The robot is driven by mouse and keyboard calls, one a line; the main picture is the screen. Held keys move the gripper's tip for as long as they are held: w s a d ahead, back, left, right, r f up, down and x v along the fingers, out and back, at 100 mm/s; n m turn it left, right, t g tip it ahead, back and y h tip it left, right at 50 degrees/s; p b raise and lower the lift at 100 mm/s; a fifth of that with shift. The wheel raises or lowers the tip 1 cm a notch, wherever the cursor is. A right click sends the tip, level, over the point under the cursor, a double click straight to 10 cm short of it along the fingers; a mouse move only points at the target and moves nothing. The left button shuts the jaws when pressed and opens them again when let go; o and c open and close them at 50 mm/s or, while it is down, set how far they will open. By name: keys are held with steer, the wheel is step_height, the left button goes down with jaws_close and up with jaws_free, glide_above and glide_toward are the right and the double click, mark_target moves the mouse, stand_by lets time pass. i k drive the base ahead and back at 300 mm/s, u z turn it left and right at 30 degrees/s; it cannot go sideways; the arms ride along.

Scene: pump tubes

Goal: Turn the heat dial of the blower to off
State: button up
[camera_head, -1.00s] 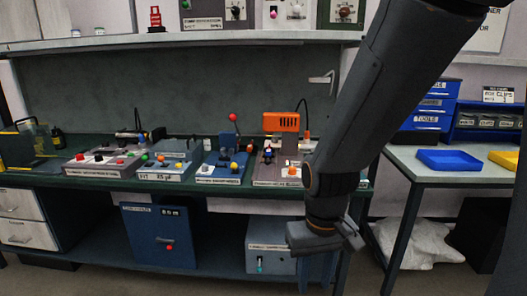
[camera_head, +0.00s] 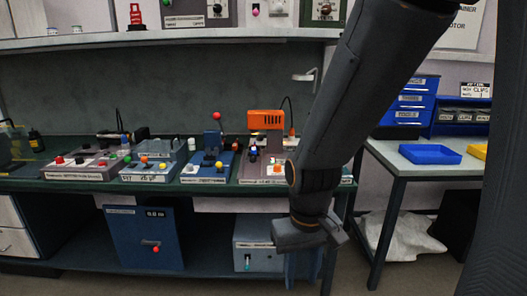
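An orange slotted box (camera_head: 265,122), which looks like the blower, stands at the back of the green-topped workbench (camera_head: 60,186). A dark cable rises on its right side. A grey unit with small coloured knobs (camera_head: 262,170) sits in front of it. The heat dial and its setting are too small to make out. My gripper (camera_head: 308,238) hangs below the bench top, in front of the bench and to the lower right of the orange box. It points down and touches nothing that I can see. Its fingers are not clear enough to tell open from shut.
Several knobbed units, including a blue one with a red ball (camera_head: 212,155), line the bench. A blue cabinet (camera_head: 140,237) and a grey-blue box (camera_head: 258,243) are underneath. A side table with a blue tray (camera_head: 430,154) stands right. Floor shows between bench and side table.

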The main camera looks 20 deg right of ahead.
mark_target(278, 167)
steer(key=u, duration=0.35)
steer(key=i, duration=0.9)
steer(key=u, duration=0.2)
